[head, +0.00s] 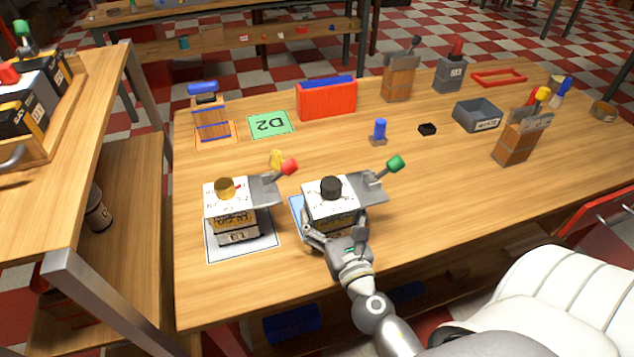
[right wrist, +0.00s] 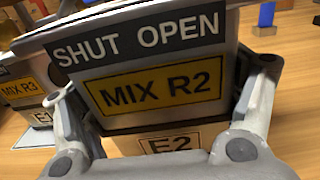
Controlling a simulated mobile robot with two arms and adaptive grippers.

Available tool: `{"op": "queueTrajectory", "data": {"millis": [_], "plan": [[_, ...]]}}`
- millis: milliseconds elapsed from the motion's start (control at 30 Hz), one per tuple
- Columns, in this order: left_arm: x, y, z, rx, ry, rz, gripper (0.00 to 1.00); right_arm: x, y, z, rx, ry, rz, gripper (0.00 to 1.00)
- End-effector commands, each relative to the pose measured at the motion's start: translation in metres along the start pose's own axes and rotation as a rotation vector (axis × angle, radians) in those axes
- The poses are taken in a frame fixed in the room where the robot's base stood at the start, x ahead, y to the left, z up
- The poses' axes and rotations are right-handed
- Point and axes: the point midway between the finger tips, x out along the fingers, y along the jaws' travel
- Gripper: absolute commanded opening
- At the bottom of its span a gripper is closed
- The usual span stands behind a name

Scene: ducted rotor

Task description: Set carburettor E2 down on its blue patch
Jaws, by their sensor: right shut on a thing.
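Carburettor E2 (head: 331,204) has a white top, a black knob and a lever with a green ball. In the right wrist view, carburettor E2 (right wrist: 160,90) shows the labels "SHUT OPEN", "MIX R2" and "E2". My right gripper (head: 335,238) is shut on it, with a finger on each side in the right wrist view (right wrist: 165,115). The blue patch (head: 297,206) shows at the left of E2 and is mostly hidden under or behind it. I cannot tell whether E2 touches the patch. My left gripper is not in view.
A green D2 patch (head: 268,124) and a red box (head: 327,99) are farther back. Table space right of E2 is clear.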

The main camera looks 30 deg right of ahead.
Motion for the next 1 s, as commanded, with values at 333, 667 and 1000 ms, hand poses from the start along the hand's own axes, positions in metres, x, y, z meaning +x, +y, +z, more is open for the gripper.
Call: {"op": "queueTrajectory", "data": {"millis": [333,667,1000], "plan": [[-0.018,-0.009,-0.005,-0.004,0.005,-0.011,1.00,0.050,0.000,0.001,-0.001,-0.002,0.000,0.52],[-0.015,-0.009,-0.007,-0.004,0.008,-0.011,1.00,0.086,0.000,-0.011,-0.001,0.000,0.000,0.52],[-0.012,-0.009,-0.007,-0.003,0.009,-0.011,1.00,0.085,0.000,-0.014,-0.001,-0.002,0.000,0.52]]}}
